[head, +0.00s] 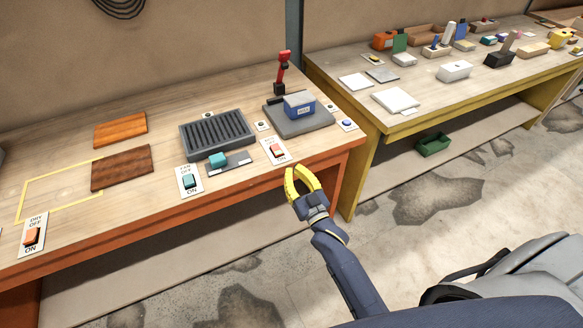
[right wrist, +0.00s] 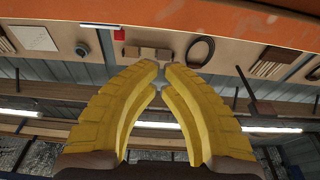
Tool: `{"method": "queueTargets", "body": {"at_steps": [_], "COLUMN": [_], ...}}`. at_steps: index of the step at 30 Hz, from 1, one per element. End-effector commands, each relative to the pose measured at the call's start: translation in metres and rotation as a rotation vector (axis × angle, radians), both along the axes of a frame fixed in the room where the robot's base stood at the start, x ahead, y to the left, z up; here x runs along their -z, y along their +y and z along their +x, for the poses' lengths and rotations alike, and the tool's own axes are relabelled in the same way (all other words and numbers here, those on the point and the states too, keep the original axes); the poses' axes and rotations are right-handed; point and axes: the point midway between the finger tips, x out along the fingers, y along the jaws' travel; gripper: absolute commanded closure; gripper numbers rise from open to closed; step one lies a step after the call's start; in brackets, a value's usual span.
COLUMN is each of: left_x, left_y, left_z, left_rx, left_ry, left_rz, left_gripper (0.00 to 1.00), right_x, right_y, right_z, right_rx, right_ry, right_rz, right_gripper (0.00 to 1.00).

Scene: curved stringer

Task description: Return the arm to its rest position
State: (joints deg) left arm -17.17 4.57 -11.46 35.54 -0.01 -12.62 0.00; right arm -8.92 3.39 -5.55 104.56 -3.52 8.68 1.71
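My right gripper (head: 291,169) shows in the head view just in front of the orange bench's right end. Its yellow fingers curve toward each other, with the dark blue forearm (head: 347,272) reaching up from the lower right. In the right wrist view, the fingertips (right wrist: 161,67) nearly meet, with only a thin gap and nothing between them. The gripper is essentially shut and empty. My left arm and gripper are not in view.
The orange-edged bench (head: 65,145) holds a grooved dark tray (head: 217,133), a blue box (head: 299,105), wooden boards (head: 121,168) and rocker switches (head: 277,150). A yellow bench (head: 340,70) stands right, a green bin (head: 433,144) beneath it. Floor right of my forearm is partly open.

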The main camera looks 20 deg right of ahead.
Motion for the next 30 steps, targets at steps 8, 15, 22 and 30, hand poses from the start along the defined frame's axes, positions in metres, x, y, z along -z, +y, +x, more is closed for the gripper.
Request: {"method": "queueTargets", "body": {"at_steps": [8,15,22,30], "left_x": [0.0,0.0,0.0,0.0], "left_y": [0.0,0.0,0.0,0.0], "left_z": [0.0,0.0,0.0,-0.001], "left_rx": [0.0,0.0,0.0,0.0], "left_ry": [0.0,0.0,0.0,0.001], "left_rz": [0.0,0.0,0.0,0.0], "left_gripper": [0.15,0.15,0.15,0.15], "right_x": [0.0,0.014,0.125,0.291], "right_y": [0.0,0.0,-0.001,-0.003], "right_z": [0.0,0.002,-0.001,-0.057], "right_rx": [0.0,0.006,0.009,-0.006], "right_ry": [0.0,0.038,0.268,0.611], "right_rz": [0.0,-0.021,-0.08,-0.163], "right_gripper": [1.0,1.0,1.0,1.0]}}
